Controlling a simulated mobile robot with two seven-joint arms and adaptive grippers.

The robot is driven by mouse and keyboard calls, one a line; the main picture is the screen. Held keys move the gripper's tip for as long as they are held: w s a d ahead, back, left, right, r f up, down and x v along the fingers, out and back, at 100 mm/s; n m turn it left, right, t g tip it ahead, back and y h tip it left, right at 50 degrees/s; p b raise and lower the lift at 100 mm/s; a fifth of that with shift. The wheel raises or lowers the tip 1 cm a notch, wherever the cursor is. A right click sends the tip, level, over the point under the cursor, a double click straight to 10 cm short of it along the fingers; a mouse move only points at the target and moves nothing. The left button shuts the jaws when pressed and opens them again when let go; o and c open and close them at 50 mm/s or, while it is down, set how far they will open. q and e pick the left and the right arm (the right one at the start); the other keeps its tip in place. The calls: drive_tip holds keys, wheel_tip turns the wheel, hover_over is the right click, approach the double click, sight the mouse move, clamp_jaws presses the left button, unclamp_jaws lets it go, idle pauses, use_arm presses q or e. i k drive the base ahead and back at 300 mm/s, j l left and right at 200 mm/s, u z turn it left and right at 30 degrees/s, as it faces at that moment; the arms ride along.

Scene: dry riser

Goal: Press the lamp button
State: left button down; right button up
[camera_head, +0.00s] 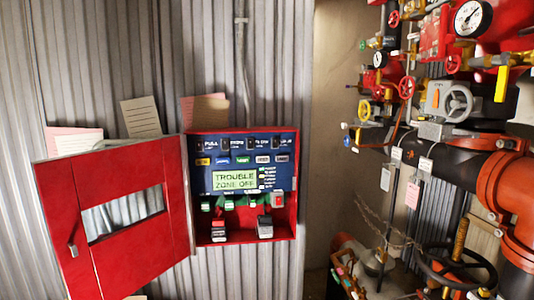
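A red control panel box (246,238) is mounted on the corrugated wall, its door (75,190) swung open to the left. Inside, a blue panel face (208,147) carries a green display (234,180) reading "TROUBLE ZONE OFF". A row of dark switches or knobs runs along its top. Below that are small coloured buttons, including a yellow one (202,161) and a green one (242,159). Their labels are too small to read, so I cannot tell which is the lamp button. A red part (277,200) sits lower right. Neither gripper is in view.
Red and black pipes, gauges (472,18) and valve handwheels (456,102) crowd the right side. The open door, with a window (122,213), takes up the room left of the box. Paper sheets (141,117) stick up behind the door. The wall below the box is bare.

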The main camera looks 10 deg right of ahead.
sight(278, 158)
drive_tip(key=i+l+u, duration=0.3)
drive_tip(key=i+l, duration=0.3)
drive_tip(key=i+l+u, duration=0.3)
drive_tip(key=i+l, duration=0.4)
